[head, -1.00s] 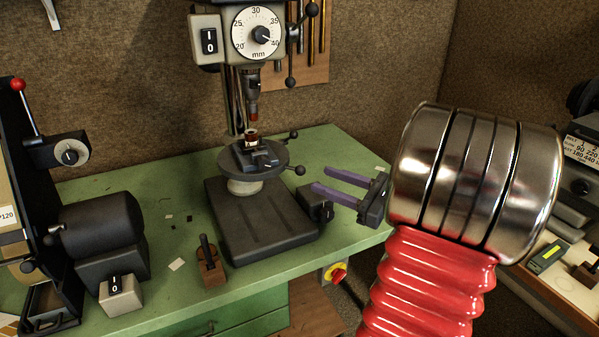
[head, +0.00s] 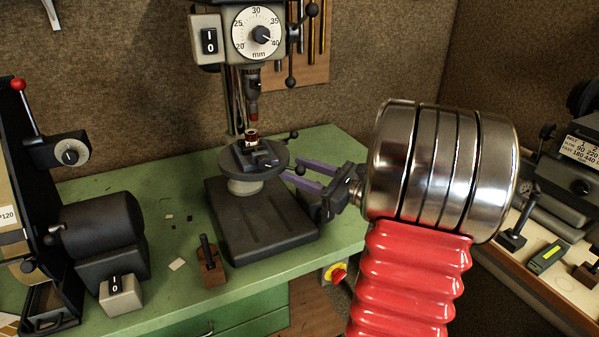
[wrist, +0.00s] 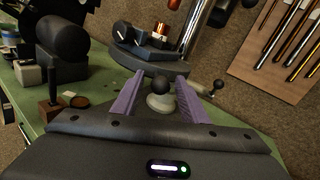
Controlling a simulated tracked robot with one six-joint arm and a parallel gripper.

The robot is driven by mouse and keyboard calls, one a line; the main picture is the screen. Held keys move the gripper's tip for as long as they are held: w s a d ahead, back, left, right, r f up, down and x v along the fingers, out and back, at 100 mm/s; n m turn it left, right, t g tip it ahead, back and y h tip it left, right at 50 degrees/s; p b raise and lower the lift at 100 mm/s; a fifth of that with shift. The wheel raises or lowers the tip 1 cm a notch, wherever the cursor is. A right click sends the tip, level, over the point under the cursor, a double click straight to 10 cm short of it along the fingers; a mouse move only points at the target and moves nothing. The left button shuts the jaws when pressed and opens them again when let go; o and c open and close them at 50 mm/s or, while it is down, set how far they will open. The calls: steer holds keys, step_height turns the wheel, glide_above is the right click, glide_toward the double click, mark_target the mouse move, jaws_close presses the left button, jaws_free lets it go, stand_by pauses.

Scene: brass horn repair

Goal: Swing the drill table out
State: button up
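The drill table (head: 278,157) is a round grey disc on the drill press. It also shows in the wrist view (wrist: 150,66). A small vise (head: 256,157) on it holds a copper-coloured piece (head: 251,136). My gripper (head: 284,168) is open at the table's right edge, with two purple fingers. In the wrist view a black ball knob (wrist: 161,88) at the table's near edge stands between the fingers, with gaps on both sides.
A second lever knob (wrist: 218,85) sits just right of the right finger. The drill chuck (head: 253,82) hangs above the vise. A wooden-based tool (head: 211,262) and a grey switch box (head: 121,296) stand on the green bench. Tools hang on a board behind.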

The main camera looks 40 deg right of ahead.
steer(key=shift+c, duration=0.2)
jaws_close()
